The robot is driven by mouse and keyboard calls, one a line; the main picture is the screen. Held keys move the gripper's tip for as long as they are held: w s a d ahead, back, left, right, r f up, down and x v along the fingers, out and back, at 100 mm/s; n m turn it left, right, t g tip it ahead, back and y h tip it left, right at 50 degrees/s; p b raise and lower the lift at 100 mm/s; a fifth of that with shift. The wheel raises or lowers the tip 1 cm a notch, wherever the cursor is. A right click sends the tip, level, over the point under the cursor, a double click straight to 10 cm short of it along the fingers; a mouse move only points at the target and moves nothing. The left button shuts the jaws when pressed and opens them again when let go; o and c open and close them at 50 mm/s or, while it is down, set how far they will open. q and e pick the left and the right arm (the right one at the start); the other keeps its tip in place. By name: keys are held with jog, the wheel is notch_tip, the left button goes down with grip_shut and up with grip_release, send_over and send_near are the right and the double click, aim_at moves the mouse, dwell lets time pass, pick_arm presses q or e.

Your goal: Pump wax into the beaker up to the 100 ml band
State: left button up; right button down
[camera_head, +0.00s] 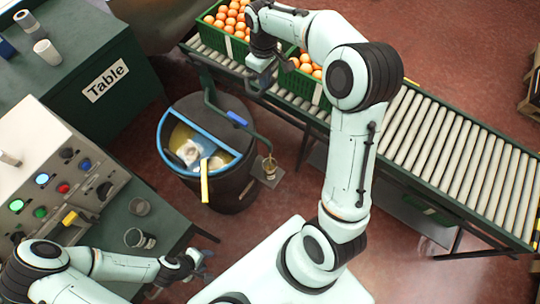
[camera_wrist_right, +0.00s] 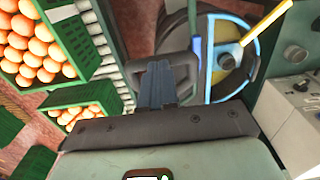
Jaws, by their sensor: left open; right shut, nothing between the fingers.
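The dark wax barrel (camera_head: 232,190) stands on the floor with a blue half-ring rim, a pale pool and a yellow-handled tool at its top. A dark pump pipe (camera_head: 256,135) with a blue grip (camera_head: 237,118) arches over its right side. A small beaker (camera_head: 269,165) stands on a plate below the pipe's end; its contents look brownish, and its band is too small to read. My right gripper (camera_head: 263,79) is shut and empty, above the barrel's far side by the conveyor; its fingers show in the wrist view (camera_wrist_right: 157,78). My left gripper (camera_head: 203,264) is open at the lower left.
A roller conveyor (camera_head: 430,135) carries green crates of oranges (camera_head: 240,48) behind my right arm. A control panel (camera_head: 45,170) with coloured buttons and cups (camera_head: 139,206) on a green bench stand left. A green table (camera_head: 105,85) is at the upper left.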

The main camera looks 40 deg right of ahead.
pick_arm(q)
jog(key=s+f+b, duration=0.4)
jog(key=f, duration=0.2)
pick_arm(e)
notch_tip(320, 180, down, 11)
notch_tip(320, 180, up, 16)
jog(key=p, duration=0.6)
jog(key=shift+s+f, duration=0.1)
pick_arm(q)
jog(key=w+r, duration=0.6)
jog(key=r, duration=0.2)
jog(key=shift+w+r, duration=0.15)
jog(key=shift+w, duration=0.25)
jog(key=shift+w, duration=0.15)
pick_arm(e)
jog(key=shift+w, duration=0.25)
jog(key=shift+s, duration=0.1)
